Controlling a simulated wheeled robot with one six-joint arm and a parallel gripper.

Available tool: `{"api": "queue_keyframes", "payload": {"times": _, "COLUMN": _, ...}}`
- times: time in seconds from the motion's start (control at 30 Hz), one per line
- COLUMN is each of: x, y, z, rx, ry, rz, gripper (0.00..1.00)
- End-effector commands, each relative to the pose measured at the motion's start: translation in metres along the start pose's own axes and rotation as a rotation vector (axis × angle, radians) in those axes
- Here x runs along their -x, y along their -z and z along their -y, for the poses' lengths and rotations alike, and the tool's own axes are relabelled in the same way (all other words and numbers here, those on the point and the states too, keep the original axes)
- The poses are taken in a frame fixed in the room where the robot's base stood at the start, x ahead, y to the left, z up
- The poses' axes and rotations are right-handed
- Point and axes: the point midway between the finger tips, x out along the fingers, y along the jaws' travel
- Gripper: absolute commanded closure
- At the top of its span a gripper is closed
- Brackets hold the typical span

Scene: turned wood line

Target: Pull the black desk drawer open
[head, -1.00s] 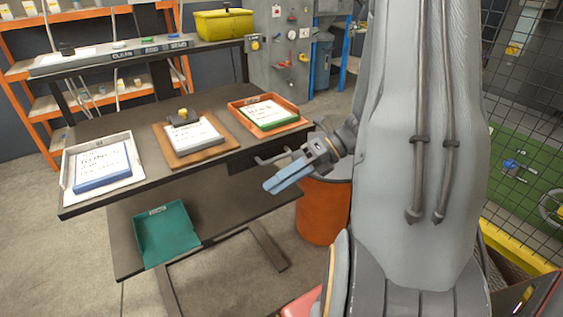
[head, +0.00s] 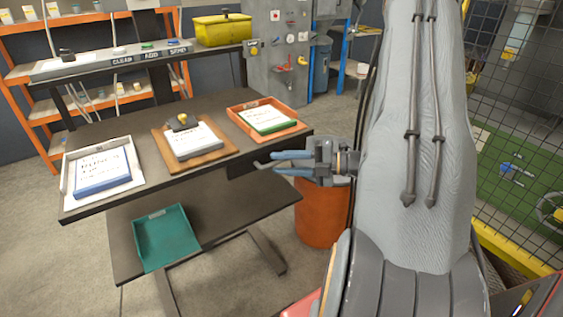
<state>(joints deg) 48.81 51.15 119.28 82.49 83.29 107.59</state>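The black desk drawer (head: 238,168) hangs under the right end of the dark desk's top and looks shut. Its grey bar handle (head: 261,165) sticks out from the front, and part of it is hidden by my gripper. My gripper (head: 274,163) has two blue fingers pointing left, one above the other in the picture, with a gap between them. The fingertips are at the handle, which runs toward the gap. I cannot tell whether they touch it. Nothing is held.
On the desk (head: 230,150) are a white tray (head: 68,190), a wooden clipboard (head: 222,154) and an orange tray (head: 299,127). A teal tray (head: 170,240) lies on the lower shelf. An orange bin (head: 322,215) stands close below my gripper.

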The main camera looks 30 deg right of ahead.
Motion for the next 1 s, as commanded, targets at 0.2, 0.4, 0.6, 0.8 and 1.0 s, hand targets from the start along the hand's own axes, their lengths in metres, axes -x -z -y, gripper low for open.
{"api": "queue_keyframes", "payload": {"times": 0.2, "x": -0.006, "y": 0.0, "z": 0.0, "rx": 0.0, "ry": 0.001, "rz": 0.0, "gripper": 0.7}}
{"api": "queue_keyframes", "payload": {"times": 0.4, "x": -0.006, "y": 0.0, "z": 0.001, "rx": 0.0, "ry": 0.001, "rz": 0.0, "gripper": 0.81}}
{"api": "queue_keyframes", "payload": {"times": 0.6, "x": -0.006, "y": 0.0, "z": 0.001, "rx": 0.0, "ry": 0.001, "rz": 0.0, "gripper": 1.0}}
{"api": "queue_keyframes", "payload": {"times": 0.8, "x": -0.005, "y": 0.001, "z": 0.001, "rx": 0.0, "ry": 0.001, "rz": 0.0, "gripper": 1.0}}
{"api": "queue_keyframes", "payload": {"times": 1.0, "x": 0.005, "y": 0.014, "z": 0.003, "rx": -0.003, "ry": 0.001, "rz": -0.003, "gripper": 1.0}}
